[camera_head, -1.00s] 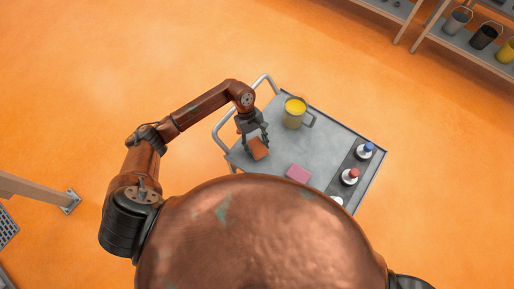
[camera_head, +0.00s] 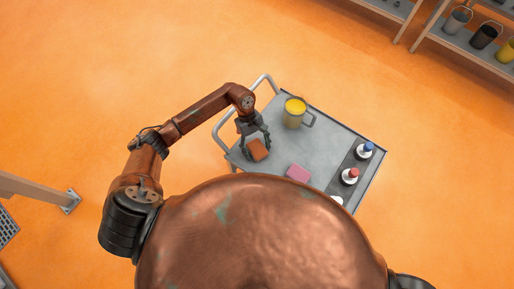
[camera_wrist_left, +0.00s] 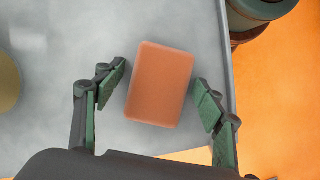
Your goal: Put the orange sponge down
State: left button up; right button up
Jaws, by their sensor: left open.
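The orange sponge (camera_head: 258,149) lies on the grey cart top (camera_head: 322,137), towards its left side. In the left wrist view the sponge (camera_wrist_left: 160,84) is a rounded block, slightly tilted, between the spread fingers. My left gripper (camera_head: 257,147) is open around the sponge, and the wrist view (camera_wrist_left: 158,92) shows a gap between each finger and the sponge. My right gripper is not in view.
A pink sponge (camera_head: 298,173) lies to the right. Bottles with blue (camera_head: 367,147) and red (camera_head: 352,174) tops stand on a dark strip. The cart's middle is clear.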

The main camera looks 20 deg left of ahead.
pick_arm(q)
jog(key=shift+r, duration=0.1)
jog(key=shift+r, duration=0.2)
jog(key=b+v, duration=0.1)
jog(key=v, duration=0.9)
jog(key=shift+w+a+r, duration=0.15)
jog(key=shift+r, duration=0.1)
jog(key=shift+w+a+r, duration=0.1)
jog(key=shift+a+r, duration=0.05)
jog(key=shift+r, duration=0.4)
